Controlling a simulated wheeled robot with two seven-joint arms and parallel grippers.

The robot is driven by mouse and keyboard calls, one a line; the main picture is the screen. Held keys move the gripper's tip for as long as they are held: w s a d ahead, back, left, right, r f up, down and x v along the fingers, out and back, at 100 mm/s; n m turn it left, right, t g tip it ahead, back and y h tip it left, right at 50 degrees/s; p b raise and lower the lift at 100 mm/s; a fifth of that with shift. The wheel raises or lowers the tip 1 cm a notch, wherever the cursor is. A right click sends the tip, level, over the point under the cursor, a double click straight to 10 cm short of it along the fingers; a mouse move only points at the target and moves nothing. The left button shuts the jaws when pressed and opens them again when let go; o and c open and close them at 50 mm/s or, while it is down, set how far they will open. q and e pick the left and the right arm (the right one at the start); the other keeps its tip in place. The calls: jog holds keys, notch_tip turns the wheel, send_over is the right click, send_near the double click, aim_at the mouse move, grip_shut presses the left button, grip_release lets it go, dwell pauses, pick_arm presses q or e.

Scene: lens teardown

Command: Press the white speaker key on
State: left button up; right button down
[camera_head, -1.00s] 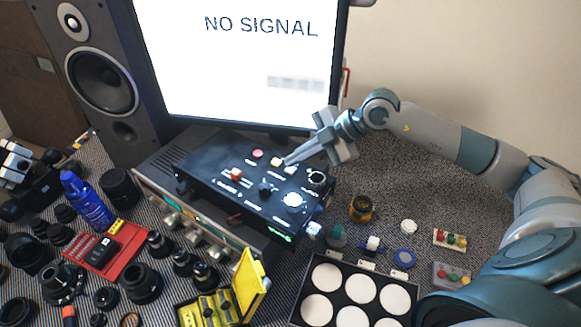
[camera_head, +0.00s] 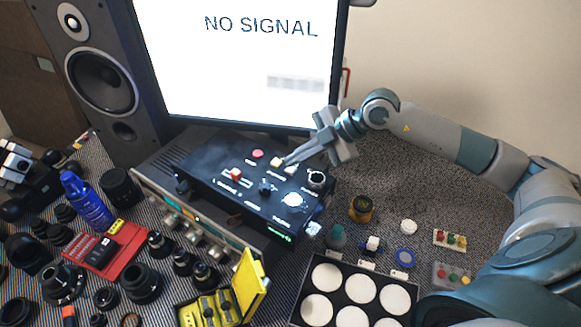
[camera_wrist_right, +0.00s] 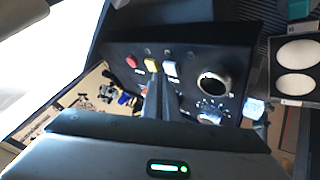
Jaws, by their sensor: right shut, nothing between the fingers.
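The white key (camera_head: 290,169) sits on the sloped black control box (camera_head: 222,157), in a row with a yellow key (camera_head: 275,161) and a red button (camera_head: 257,153). In the right wrist view the white key (camera_wrist_right: 170,70) is right of the yellow key (camera_wrist_right: 151,65). My right gripper (camera_head: 287,161) is shut and empty, its tips pointing down at the panel by the yellow and white keys. In the wrist view the fingertips (camera_wrist_right: 160,77) partly overlap the area just below these keys. I cannot tell whether they touch. My left gripper is not in view.
A monitor (camera_head: 240,70) reading "NO SIGNAL" stands behind the box, with a speaker (camera_head: 98,85) to its left. The panel also has a red switch (camera_head: 236,174) and knobs. Lenses and a red tray (camera_head: 128,254) crowd the left. A palette (camera_head: 326,258) lies in front.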

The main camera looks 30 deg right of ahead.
aim_at(296, 172)
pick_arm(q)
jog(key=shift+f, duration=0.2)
pick_arm(e)
jog(key=shift+f, duration=0.45)
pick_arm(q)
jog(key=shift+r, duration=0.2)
pick_arm(e)
jog(key=shift+r, duration=0.15)
pick_arm(q)
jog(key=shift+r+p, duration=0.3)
jog(key=shift+p, duration=0.05)
pick_arm(e)
jog(key=shift+r, duration=0.3)
pick_arm(q)
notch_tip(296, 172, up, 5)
jog(key=p, duration=0.4)
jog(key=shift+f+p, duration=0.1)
jog(key=shift+p, duration=0.3)
pick_arm(e)
notch_tip(296, 172, up, 6)
dwell(1.8)
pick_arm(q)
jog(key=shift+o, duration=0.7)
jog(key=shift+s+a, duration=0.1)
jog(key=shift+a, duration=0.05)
pick_arm(e)
jog(key=shift+f, duration=0.1)
